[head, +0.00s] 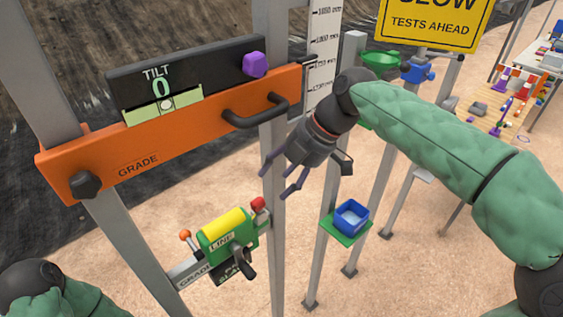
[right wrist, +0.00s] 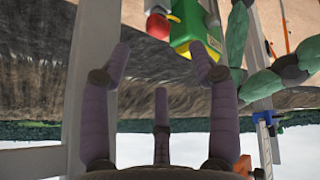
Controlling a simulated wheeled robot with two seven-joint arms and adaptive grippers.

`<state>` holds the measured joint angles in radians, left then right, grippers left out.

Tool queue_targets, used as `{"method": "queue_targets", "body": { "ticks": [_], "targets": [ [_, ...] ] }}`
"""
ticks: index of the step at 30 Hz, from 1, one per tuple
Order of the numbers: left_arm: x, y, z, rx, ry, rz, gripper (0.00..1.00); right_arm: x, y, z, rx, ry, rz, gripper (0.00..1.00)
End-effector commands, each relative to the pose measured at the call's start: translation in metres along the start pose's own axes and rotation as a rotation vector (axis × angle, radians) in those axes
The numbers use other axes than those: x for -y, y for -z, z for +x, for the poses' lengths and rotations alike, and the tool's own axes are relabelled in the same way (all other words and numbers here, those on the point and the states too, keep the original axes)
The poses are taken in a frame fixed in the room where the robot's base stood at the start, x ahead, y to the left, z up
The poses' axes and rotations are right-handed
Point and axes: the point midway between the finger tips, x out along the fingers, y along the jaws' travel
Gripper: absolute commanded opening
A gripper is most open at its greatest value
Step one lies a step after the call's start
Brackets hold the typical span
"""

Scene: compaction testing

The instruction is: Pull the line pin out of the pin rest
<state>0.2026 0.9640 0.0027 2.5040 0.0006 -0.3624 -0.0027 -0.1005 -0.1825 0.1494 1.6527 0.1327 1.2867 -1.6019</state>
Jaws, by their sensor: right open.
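I cannot tell for certain which part is the line pin or the pin rest. My right gripper (head: 274,180) is open and empty, above and right of the red knob, apart from it. In the right wrist view the red knob (right wrist: 158,26) and green box (right wrist: 197,22) lie beyond the spread fingers. My left gripper is out of view.
An orange GRADE beam (head: 215,116) with a black handle (head: 262,118) and a TILT display (head: 185,78) crosses above. Grey posts stand close to my right gripper. A blue cup (head: 351,216) sits on a green shelf to the right. A yellow sign (head: 432,24) stands behind.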

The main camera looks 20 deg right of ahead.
Motion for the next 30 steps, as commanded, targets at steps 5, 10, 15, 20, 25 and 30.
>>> {"method": "queue_targets", "body": {
  "ticks": [5, 10, 15, 20, 25, 30],
  "targets": [
    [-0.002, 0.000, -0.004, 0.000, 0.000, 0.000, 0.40, 0.001, 0.001, 0.030, 0.000, 0.005, 0.001, 0.61],
    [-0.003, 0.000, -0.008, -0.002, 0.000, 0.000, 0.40, 0.001, 0.000, 0.058, 0.000, 0.004, 0.002, 0.61],
    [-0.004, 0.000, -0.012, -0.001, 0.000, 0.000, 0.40, 0.000, 0.000, 0.079, 0.000, 0.003, 0.002, 0.61],
    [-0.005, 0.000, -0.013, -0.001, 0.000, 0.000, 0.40, 0.000, 0.000, 0.090, 0.000, 0.002, 0.003, 0.61],
    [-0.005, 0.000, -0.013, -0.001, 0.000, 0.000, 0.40, 0.000, 0.000, 0.093, 0.001, 0.000, 0.003, 0.61],
    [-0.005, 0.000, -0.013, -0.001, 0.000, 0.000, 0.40, 0.000, 0.000, 0.093, 0.001, 0.000, 0.003, 0.61]
  ]
}}
